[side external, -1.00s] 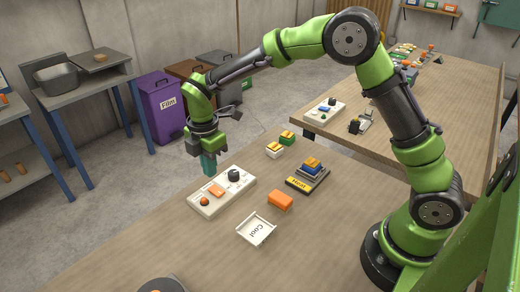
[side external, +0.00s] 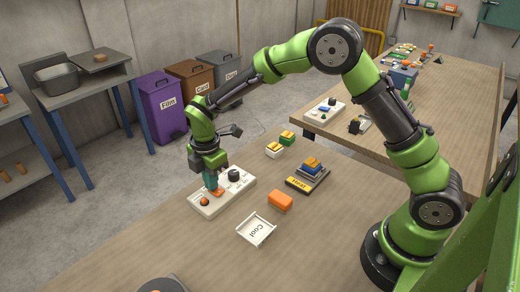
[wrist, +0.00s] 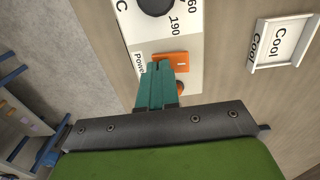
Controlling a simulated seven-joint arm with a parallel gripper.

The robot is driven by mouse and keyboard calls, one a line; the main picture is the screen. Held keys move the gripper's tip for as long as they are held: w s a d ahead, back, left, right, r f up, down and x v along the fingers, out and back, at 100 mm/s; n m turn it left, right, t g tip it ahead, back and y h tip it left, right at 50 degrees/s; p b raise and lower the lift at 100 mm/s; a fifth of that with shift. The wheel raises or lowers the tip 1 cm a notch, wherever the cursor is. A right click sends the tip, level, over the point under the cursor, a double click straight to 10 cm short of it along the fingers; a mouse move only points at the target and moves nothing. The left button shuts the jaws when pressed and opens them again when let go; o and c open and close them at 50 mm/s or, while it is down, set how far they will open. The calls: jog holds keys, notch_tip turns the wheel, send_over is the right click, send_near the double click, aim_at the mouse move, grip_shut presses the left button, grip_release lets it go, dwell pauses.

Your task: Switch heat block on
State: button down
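The heat block control panel (side external: 236,185) is a white box with a black dial (side external: 234,174), an orange rocker switch (side external: 218,192) and a round orange knob or lamp (side external: 204,201). The dial (wrist: 156,4) with temperature marks also shows in the wrist view. My gripper (side external: 212,187) points down over the panel, its teal fingers closed together and empty. In the wrist view the fingertips (wrist: 158,66) overlap the orange switch (wrist: 180,59) beside the "Power" label and hide part of it. I cannot tell whether they touch it.
A white "Cool" tray (side external: 256,230) and an orange block (side external: 280,201) lie to the right of the panel. A dark "Heat" plate (side external: 298,185) bears a stack of coloured blocks. Small stacked blocks (side external: 274,150) stand behind. Bare table (side external: 150,236) lies in front.

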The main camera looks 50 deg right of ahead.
aim_at(216, 191)
jog(key=shift+s+f, duration=0.2)
jog(key=shift+s+r, duration=0.2)
jog(key=shift+s, duration=0.5)
jog(key=shift+r, duration=0.15)
notch_tip(216, 191, up, 14)
dwell(0.4)
